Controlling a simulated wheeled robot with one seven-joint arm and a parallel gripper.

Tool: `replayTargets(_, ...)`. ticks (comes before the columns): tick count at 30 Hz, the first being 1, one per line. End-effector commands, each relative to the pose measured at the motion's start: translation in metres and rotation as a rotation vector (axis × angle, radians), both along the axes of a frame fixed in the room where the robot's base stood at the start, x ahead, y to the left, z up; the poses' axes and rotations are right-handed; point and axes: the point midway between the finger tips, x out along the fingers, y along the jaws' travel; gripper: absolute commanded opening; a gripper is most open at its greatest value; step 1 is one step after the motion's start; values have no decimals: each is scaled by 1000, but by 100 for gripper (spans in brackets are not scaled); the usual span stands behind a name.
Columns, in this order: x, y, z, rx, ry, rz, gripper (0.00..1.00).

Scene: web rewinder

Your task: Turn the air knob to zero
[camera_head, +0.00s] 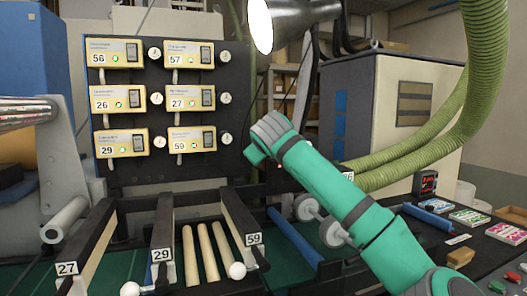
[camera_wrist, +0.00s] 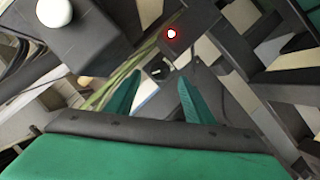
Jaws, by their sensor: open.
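In the wrist view, a small dark round knob (camera_wrist: 157,71) with a pale mark shows between my fingers, beyond their tips. It looks like the air knob, but its scale is too small to read. My gripper (camera_wrist: 158,82) is open, with one green finger on each side of the knob's line of sight. I cannot tell whether the fingers touch it. In the head view, my green arm reaches up and left to my gripper (camera_head: 258,154), right of the panel's lower modules. My arm hides the knob there.
A black panel (camera_head: 140,77) carries several yellow numbered modules with round dials. A lamp (camera_head: 262,25) and green ribbed hoses (camera_head: 462,85) hang close to my arm. Levers with white ball ends (camera_head: 237,270) stand below. A red light (camera_wrist: 171,34) glows near the knob.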

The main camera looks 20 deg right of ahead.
Motion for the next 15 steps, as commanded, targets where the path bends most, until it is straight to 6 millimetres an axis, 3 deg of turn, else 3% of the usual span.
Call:
replayTargets(6,27,-7,-8,-1,0,-1,48)
replayTargets(15,38,-9,-12,0,-2,1,48)
